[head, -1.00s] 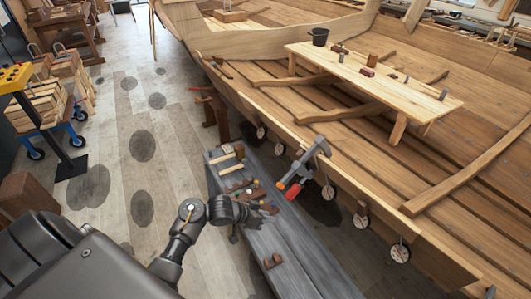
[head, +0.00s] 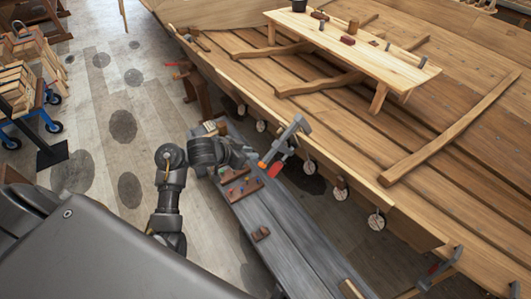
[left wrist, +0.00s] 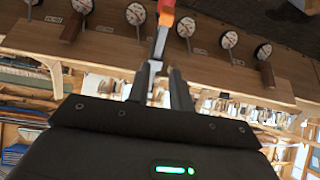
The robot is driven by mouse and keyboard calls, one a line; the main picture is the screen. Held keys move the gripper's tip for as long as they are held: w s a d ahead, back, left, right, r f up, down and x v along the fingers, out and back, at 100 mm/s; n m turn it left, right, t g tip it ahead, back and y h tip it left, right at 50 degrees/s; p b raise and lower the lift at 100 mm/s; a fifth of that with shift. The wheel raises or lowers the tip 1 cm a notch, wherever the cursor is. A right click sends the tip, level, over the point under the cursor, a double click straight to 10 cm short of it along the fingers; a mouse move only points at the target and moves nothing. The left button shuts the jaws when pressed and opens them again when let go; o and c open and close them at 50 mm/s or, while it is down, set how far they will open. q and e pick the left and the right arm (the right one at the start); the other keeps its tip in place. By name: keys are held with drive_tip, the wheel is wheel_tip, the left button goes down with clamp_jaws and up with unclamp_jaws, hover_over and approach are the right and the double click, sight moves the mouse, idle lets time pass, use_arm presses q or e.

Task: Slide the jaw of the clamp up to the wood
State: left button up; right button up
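The clamp (head: 284,143) has a grey metal bar, a red handle and an orange end. It sits at the edge of the wooden hull plank (head: 328,160), with its upper end over the wood and its orange end pointing down towards my left gripper. My left gripper (head: 248,154) is just left of the clamp's lower end. In the left wrist view, the two fingers stand apart (left wrist: 160,78), and the clamp's orange and red part (left wrist: 166,14) shows just beyond their tips. Whether they touch it is unclear. The contact between jaw and wood is too small to judge. My right gripper is out of view.
A grey bench (head: 272,222) with tools and wooden blocks lies below my left gripper. Several round discs (head: 309,167) hang along the hull edge. Another clamp (head: 438,268) stands at lower right. A light wooden table (head: 355,57) stands inside the hull.

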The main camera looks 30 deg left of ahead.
sight(273, 149)
use_arm(q)
drive_tip(key=b+x, duration=0.4)
drive_tip(key=x, duration=0.5)
drive_tip(key=shift+w+f+b, duration=0.1)
drive_tip(key=shift+f+b, duration=0.2)
drive_tip(key=shift+w+d+f, duration=0.15)
drive_tip(key=shift+w+d, duration=0.05)
drive_tip(key=shift+w, duration=0.1)
drive_tip(key=shift+w+b, duration=0.1)
drive_tip(key=shift+b, duration=0.2)
drive_tip(key=shift+w+d, duration=0.15)
drive_tip(key=shift+w, duration=0.15)
drive_tip(key=shift+c, duration=0.4)
drive_tip(key=shift+w+d+r, duration=0.15)
drive_tip(key=shift+w+r, duration=0.05)
drive_tip(key=shift+w, duration=0.05)
drive_tip(key=shift+w, duration=0.1)
drive_tip(key=shift+w+d+r, duration=0.15)
drive_tip(key=shift+w+r, duration=0.1)
drive_tip(key=shift+w, duration=0.05)
